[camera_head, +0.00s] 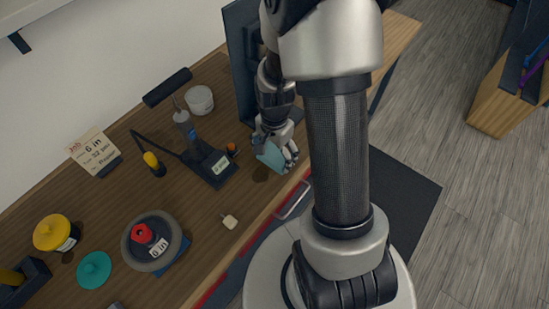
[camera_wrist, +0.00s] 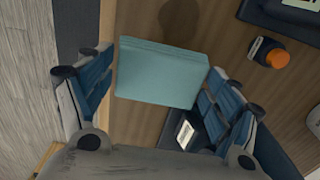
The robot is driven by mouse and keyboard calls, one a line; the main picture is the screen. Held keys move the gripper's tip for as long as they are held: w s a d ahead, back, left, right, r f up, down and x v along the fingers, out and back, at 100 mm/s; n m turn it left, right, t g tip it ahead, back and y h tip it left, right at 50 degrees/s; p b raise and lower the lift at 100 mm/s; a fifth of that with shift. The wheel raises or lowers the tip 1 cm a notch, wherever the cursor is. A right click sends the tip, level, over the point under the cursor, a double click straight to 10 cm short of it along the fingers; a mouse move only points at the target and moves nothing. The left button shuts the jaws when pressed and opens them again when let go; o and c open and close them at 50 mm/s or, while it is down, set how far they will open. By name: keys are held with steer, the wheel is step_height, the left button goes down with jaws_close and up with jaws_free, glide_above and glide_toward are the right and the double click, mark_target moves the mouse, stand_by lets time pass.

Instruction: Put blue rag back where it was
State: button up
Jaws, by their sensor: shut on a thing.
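The blue rag (camera_head: 269,156) is a folded light teal-blue block. My gripper (camera_head: 284,152) is shut on it over the front part of the wooden workbench, beside the dark upright panel. In the wrist view the rag (camera_wrist: 160,75) sits between the blue-padded fingers of my gripper (camera_wrist: 152,95). A dark round patch (camera_wrist: 181,18) shows on the bench just beyond the rag. Whether the rag touches the bench I cannot tell.
A black stand with a label (camera_head: 219,166) and an orange-capped bottle (camera_head: 231,149) are left of the rag. A tyre with a red item (camera_head: 143,233), a yellow-lidded jar (camera_head: 55,231) and a teal lid (camera_head: 94,269) lie further left. The bench's front middle (camera_head: 205,245) is mostly clear.

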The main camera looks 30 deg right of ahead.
steer(key=shift+f, duration=1.35)
steer(key=shift+f+b, duration=0.15)
steer(key=shift+b, duration=0.2)
steer(key=o, duration=1)
steer(key=shift+c, duration=0.2)
step_height(320, 180, up, 13)
steer(key=p, duration=0.4)
step_height(320, 180, up, 13)
steer(key=n+t, duration=0.2)
steer(key=n, duration=0.5)
glide_above(274, 155)
steer(key=s+a, duration=0.5)
steer(key=a, duration=0.1)
steer(key=s+a+r+n+t, duration=0.2)
steer(key=s+a+r+n, duration=0.2)
steer(key=s+r+n, duration=0.2)
steer(key=s+n, duration=0.1)
steer(key=s, duration=0.1)
steer(key=shift+s+a+r+t, duration=0.15)
steer(key=shift+s+r+t, duration=0.05)
steer(key=shift+s+t, duration=0.1)
